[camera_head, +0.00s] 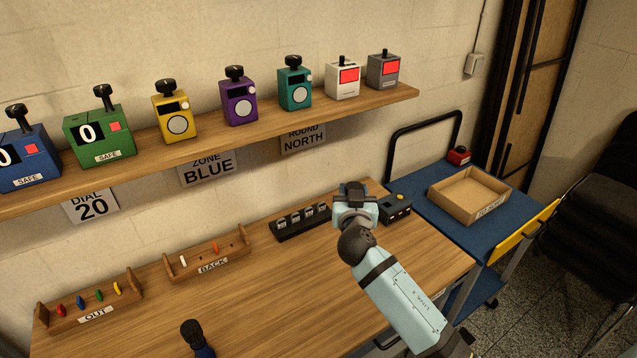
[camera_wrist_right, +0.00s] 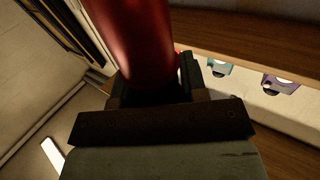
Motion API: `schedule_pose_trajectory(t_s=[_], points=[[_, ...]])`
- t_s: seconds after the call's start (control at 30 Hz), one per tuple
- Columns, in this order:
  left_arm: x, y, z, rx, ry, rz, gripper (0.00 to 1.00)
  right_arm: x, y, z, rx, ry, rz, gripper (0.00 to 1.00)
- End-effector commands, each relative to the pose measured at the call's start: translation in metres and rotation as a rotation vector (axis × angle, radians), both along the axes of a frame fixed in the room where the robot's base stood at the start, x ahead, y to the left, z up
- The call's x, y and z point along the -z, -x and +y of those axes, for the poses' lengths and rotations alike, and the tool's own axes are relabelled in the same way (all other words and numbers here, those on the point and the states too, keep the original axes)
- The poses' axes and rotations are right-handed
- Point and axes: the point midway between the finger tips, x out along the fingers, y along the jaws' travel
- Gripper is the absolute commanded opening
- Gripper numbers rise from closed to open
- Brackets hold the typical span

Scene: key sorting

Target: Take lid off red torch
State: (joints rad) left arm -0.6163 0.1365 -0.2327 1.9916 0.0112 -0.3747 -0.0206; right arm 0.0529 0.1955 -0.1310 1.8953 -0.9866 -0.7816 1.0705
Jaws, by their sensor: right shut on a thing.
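A glossy red cylinder (camera_wrist_right: 132,40), which looks like the red torch, stands between the fingers of my right gripper (camera_wrist_right: 152,86) in the right wrist view. The gripper is shut on it. In the head view my right gripper (camera_head: 355,190) is over the back right of the table, and the hand hides the red cylinder there. I cannot tell where a lid meets the body. My left gripper is not in view.
A dark-topped blue object (camera_head: 194,335) stands at the table's front edge. The OUT rack (camera_head: 92,308), the BACK rack (camera_head: 207,262) and a black key holder (camera_head: 300,222) line the table's back. A cardboard tray (camera_head: 470,200) sits on the blue cart. A shelf (camera_head: 215,138) of coloured boxes runs above.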

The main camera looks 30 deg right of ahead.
Motion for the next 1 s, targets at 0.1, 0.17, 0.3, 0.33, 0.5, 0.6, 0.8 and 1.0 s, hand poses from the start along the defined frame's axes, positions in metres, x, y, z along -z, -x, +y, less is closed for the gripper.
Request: schedule_pose_trajectory(t_s=[0.1, 0.17, 0.3, 0.33, 0.5, 0.6, 0.8, 1.0], points=[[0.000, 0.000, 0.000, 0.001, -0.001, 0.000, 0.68, -0.005, 0.000, 0.000, 0.000, 0.002, -0.001, 0.00], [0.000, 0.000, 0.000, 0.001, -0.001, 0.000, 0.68, -0.006, 0.000, 0.000, -0.002, 0.001, 0.000, 0.00], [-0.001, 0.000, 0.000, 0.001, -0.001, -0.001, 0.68, -0.001, 0.007, 0.009, -0.035, 0.003, 0.007, 0.00], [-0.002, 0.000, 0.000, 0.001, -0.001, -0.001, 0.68, 0.000, 0.009, 0.013, -0.049, 0.003, 0.010, 0.00], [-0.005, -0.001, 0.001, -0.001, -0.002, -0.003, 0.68, 0.011, 0.035, 0.044, -0.175, 0.010, 0.026, 0.00], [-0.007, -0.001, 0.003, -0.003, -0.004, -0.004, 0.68, 0.017, 0.056, 0.069, -0.270, 0.011, 0.030, 0.00], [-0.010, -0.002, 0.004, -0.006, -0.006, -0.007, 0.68, 0.018, 0.099, 0.111, -0.439, 0.006, 0.017, 0.00], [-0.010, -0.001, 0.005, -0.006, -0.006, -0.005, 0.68, 0.015, 0.120, 0.130, -0.513, 0.001, 0.000, 0.00]])
